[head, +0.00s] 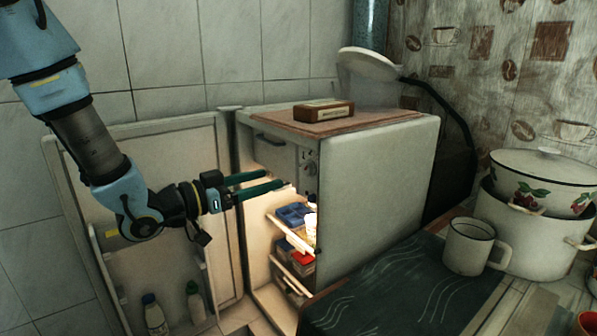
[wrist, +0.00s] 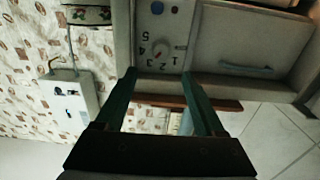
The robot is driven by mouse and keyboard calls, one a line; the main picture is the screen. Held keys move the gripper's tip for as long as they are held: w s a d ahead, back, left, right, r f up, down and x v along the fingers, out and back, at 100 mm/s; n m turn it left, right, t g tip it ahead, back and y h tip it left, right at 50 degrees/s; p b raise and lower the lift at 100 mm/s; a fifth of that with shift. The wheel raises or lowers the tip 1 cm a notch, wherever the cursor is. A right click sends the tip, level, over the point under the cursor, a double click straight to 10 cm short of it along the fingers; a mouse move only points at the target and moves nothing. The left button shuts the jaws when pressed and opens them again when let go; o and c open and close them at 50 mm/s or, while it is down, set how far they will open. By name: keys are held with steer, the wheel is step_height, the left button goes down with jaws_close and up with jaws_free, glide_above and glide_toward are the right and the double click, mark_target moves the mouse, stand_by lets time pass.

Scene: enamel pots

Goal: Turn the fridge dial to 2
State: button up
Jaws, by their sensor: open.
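The fridge (head: 380,180) stands open, with its dial (head: 310,167) on a panel inside, near the top right. In the wrist view the dial (wrist: 160,52) is a small round knob ringed by upside-down digits 1 to 5. A reddish mark shows on its lower left, but I cannot tell exactly which number it points to. My gripper (head: 277,179) is open and empty, its dark green fingers reaching toward the panel from the left. In the wrist view the gripper (wrist: 159,73) has its fingertips apart, either side of the dial's column and below it in the picture, not touching the knob.
The fridge door (head: 150,200) is swung open to the left, with bottles in it. Lit shelves (head: 290,235) hold boxes below the panel. A small freezer door (head: 275,160) sits beside the dial. A mug (head: 470,248) and enamel pots (head: 530,230) stand on the right counter.

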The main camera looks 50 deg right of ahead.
mark_target(305, 168)
steer(key=d, duration=0.3)
steer(key=s+d+p, duration=0.1)
steer(key=d, duration=0.2)
steer(key=d+p, duration=0.1)
steer(key=d, duration=0.2)
steer(key=shift+s+d, duration=0.25)
steer(key=shift+s, duration=0.1)
jaws_close()
